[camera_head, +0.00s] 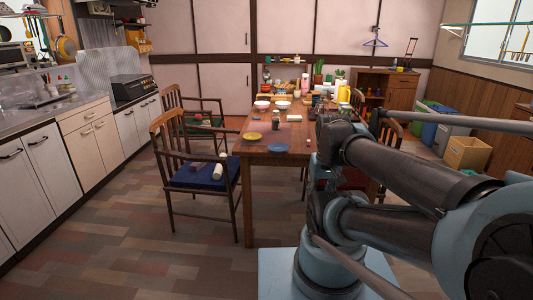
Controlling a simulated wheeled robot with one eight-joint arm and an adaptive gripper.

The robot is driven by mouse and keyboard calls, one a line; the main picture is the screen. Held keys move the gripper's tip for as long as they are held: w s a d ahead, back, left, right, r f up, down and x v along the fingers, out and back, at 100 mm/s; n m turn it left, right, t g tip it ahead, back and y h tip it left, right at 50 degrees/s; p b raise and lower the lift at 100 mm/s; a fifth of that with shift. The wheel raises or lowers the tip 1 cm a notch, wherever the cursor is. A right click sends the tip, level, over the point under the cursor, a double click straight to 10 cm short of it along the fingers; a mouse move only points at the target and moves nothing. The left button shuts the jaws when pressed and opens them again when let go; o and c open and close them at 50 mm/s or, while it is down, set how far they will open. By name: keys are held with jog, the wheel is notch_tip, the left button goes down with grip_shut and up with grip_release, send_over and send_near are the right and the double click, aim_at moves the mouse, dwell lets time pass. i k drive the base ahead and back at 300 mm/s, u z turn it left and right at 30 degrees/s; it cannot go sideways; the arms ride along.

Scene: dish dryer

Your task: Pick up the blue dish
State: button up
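The blue dish (278,148) is a small, flat round dish. It lies on the wooden table (262,162) near its front edge, with nothing on it. A yellow dish (252,136) lies a little further back and to its left. My arm crosses the right side of the picture. My gripper (322,178) seems to be at the arm's far end, right of the blue dish and apart from it. It is dark, small and partly hidden by my arm, so its fingers cannot be made out.
A dark bottle (275,120), bowls (262,105) and several small items stand further back on the table. A wooden chair with a blue cushion (202,175) stands left of the table. A kitchen counter (85,115) runs along the left. The floor (150,240) at front left is clear.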

aim_at(278, 148)
jog(key=u, duration=0.55)
jog(key=k, duration=1.05)
jog(key=z, duration=0.7)
jog(key=i, duration=0.5)
